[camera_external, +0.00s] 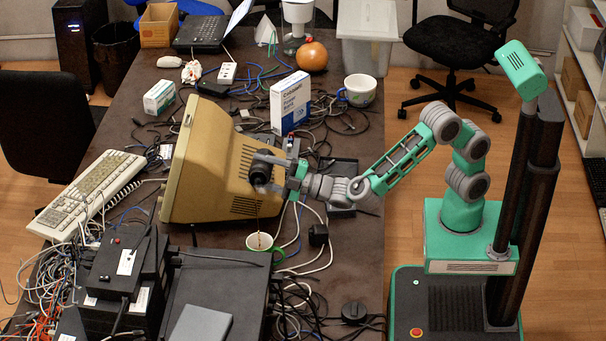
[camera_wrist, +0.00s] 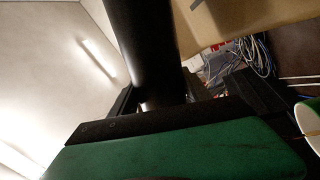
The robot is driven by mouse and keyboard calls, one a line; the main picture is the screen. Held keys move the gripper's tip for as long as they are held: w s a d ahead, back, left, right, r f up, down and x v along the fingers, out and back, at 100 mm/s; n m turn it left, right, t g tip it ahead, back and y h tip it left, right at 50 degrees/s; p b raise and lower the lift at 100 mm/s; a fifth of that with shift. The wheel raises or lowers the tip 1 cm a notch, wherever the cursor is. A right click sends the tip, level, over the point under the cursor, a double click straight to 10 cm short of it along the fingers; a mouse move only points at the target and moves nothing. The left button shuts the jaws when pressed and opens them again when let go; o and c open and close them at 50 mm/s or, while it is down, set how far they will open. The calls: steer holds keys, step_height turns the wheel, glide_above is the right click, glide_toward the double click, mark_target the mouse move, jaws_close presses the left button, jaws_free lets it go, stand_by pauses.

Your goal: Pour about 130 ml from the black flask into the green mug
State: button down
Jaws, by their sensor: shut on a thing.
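My gripper (camera_external: 283,175) is shut on the black flask (camera_external: 261,168) and holds it tipped in the air in front of the beige monitor. In the wrist view the flask (camera_wrist: 146,45) is a dark cylinder between the fingers (camera_wrist: 160,106). A thin brown stream runs from the flask down to the green mug (camera_external: 259,243) on the table below. The mug has a pale rim and a green handle. Its edge also shows at the right of the wrist view (camera_wrist: 314,118), with the thin stream at its rim. The liquid level inside is too small to tell.
The beige monitor (camera_external: 215,160) stands close behind the flask. Black boxes (camera_external: 215,285) are left of the mug. Cables and a black adapter (camera_external: 318,235) lie to its right. A white patterned mug (camera_external: 360,88) and a blue-white box (camera_external: 290,102) stand farther back.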

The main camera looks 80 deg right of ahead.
steer(key=shift+s+a+r+m, duration=0.1)
steer(key=shift+s+r+m, duration=0.05)
steer(key=shift+m, duration=0.15)
steer(key=shift+a+m+h, duration=0.25)
steer(key=shift+m+h, duration=0.05)
steer(key=shift+a+r+m+b, duration=0.1)
steer(key=shift+r+m+b, duration=0.25)
steer(key=shift+b, duration=0.3)
steer(key=shift+r+m, duration=0.25)
steer(key=shift+r, duration=0.05)
steer(key=shift+a, duration=0.1)
stand_by(0.5)
